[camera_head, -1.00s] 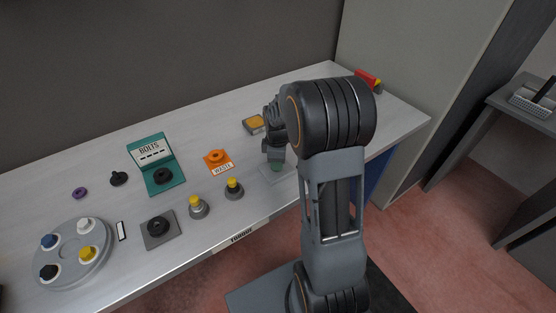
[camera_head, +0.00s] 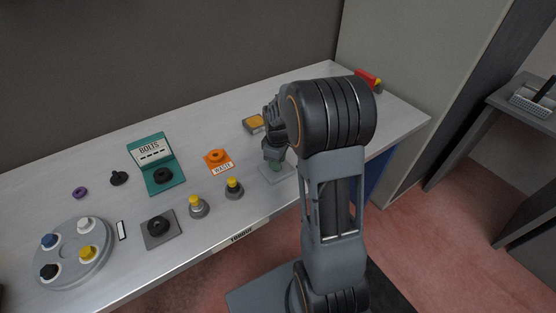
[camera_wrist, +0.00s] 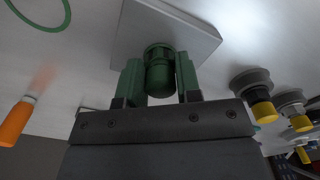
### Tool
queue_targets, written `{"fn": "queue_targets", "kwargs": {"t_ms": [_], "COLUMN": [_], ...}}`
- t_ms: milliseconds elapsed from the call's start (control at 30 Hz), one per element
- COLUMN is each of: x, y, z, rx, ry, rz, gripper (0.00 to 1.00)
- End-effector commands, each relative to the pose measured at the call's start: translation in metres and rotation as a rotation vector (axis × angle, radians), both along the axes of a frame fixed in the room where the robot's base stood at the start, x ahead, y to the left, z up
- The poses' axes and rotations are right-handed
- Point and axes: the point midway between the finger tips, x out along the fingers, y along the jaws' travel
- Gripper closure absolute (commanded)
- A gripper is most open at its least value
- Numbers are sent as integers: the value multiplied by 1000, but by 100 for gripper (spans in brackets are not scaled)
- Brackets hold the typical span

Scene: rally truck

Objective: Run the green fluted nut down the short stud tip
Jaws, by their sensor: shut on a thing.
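The green fluted nut (camera_wrist: 159,75) is between the two green fingertips of my gripper (camera_wrist: 158,84) in the wrist view, and my gripper is shut on it. The nut is at the light grey square plate (camera_wrist: 205,42). The stud tip is hidden by the nut and fingers, so I cannot tell how far the nut sits on it. In the head view my gripper (camera_head: 275,160) points down over the plate (camera_head: 270,178) near the bench's front edge, and the nut shows only as a small green patch.
Two yellow-topped grey posts (camera_head: 197,206) (camera_head: 234,188) stand left of my gripper. A round tray (camera_head: 72,232) lies far left. The bench's right end is mostly clear.

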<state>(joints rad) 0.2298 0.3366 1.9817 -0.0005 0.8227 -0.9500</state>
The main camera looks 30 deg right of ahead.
Motion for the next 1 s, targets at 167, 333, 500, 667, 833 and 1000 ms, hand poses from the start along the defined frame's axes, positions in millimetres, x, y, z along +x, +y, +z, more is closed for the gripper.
{"fn": "queue_targets", "kwargs": {"t_ms": [167, 333, 500, 667, 833, 1000], "x": [-2, -2, -2, -1, -1, 0], "y": [2, 2, 2, 1, 0, 0], "z": [-1, -1, -1, -1, 0, 1], "rx": [3, 3, 3, 2, 1, 1], "ry": [6, 6, 6, 4, 2, 1], "rz": [-94, -99, -119, -119, -119, -119], "gripper": [82, 82, 64, 48, 39, 39]}}
